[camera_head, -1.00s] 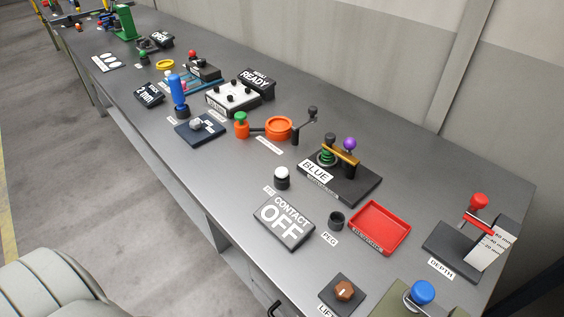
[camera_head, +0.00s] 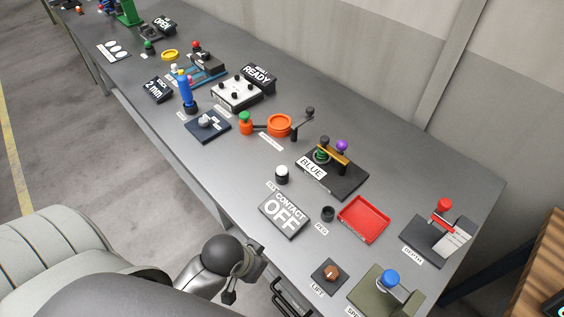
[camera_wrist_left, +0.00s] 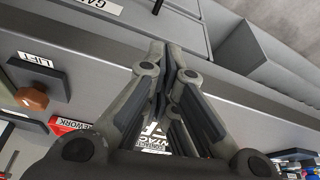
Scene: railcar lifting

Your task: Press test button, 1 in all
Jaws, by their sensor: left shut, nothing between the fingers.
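A white-topped black button (camera_head: 282,174) stands on the bench in the head view, with a small label beside it that is hard to read; it looks like the test button. The black CONTACT OFF sign (camera_head: 284,215) lies in front of it, and part of this sign also shows in the left wrist view (camera_wrist_left: 157,142). My left arm is low at the bench's front edge in the head view, apart from the button. In the left wrist view my left gripper (camera_wrist_left: 164,50) is shut and empty. My right gripper is not in view.
A LIFT knob (camera_head: 330,272), a PEG holder (camera_head: 327,213) and a red tray (camera_head: 363,219) are to the right of the sign. The BLUE fixture (camera_head: 331,172) and an orange ring fixture (camera_head: 279,126) stand behind. A drawer handle (camera_head: 288,300) juts from the bench front.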

